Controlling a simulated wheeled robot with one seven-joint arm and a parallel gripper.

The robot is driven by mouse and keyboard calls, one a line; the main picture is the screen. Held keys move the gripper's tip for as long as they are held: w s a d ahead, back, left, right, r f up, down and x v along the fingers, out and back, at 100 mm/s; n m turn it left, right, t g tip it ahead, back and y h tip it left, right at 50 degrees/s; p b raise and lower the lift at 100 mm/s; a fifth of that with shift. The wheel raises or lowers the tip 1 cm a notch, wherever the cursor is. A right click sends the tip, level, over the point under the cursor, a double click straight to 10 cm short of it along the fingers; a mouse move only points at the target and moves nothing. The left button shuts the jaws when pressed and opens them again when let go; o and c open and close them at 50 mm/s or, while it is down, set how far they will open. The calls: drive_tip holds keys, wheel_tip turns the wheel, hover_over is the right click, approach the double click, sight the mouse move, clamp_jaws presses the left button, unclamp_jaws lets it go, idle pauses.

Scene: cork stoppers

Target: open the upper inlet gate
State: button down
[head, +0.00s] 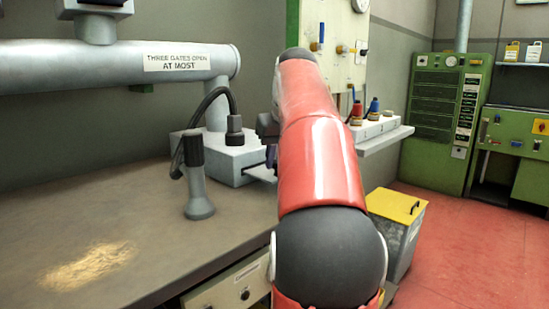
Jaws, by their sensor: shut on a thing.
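A pale grey housing (222,158) sits at the back of the bench, below the end of the thick grey duct (120,66). A black hose rises from it. My gripper (270,156) is at the right side of this housing, mostly hidden behind my red arm. Only small dark parts of it show. It is shut on a gate tab at the housing's right edge, which is largely covered. I cannot tell from this view which gate this is, or how far the gate stands open. A label on the duct reads "THREE GATES OPEN AT MOST".
A grey nozzle with a black grip (198,190) stands on the bench (150,235), left of my arm. A heap of cork dust (88,266) lies at front left. A shelf (385,139) with small coloured items and a yellow-lidded bin (396,206) are on the right.

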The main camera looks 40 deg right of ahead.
drive_tip(key=c, duration=1.1)
unclamp_jaws()
drive_tip(key=shift+c, duration=0.2)
drive_tip(key=d+p+v, duration=0.1)
drive_tip(key=p+v, duration=0.1)
drive_tip(key=v, duration=0.5)
drive_tip(key=shift+a+r+p, duration=0.3)
drive_tip(key=shift+a+r, duration=0.1)
drive_tip(key=shift+a, duration=0.15)
drive_tip(key=shift+s, duration=0.25)
